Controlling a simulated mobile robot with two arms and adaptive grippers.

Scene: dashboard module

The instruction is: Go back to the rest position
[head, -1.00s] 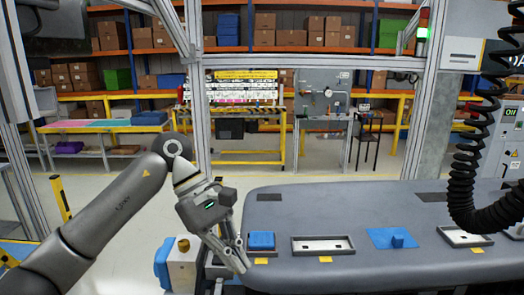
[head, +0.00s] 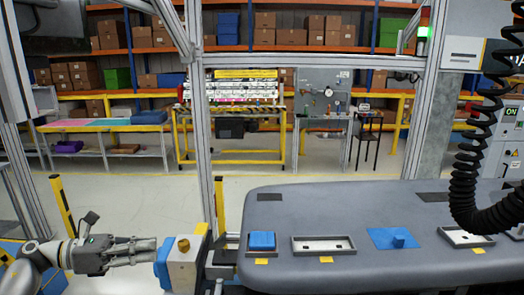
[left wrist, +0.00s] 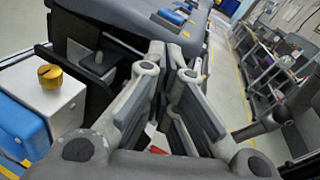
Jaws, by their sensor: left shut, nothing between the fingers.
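My left gripper (head: 152,249) is low at the left in the head view, pointing right. Its fingers are together with nothing between them. The fingertips end just left of a white and blue box with a gold knob (head: 183,245); I cannot tell whether they touch it. In the left wrist view the fingers (left wrist: 168,62) fill the middle, and the same box (left wrist: 48,95) stands to their left. My right gripper is not in view.
The grey dashboard (head: 350,207) spans the lower right, with a blue block (head: 262,240) and dark-rimmed trays (head: 323,245) along its front. A black coiled cable (head: 467,160) hangs at the right. Metal posts (head: 201,120) stand behind. Open floor lies beyond.

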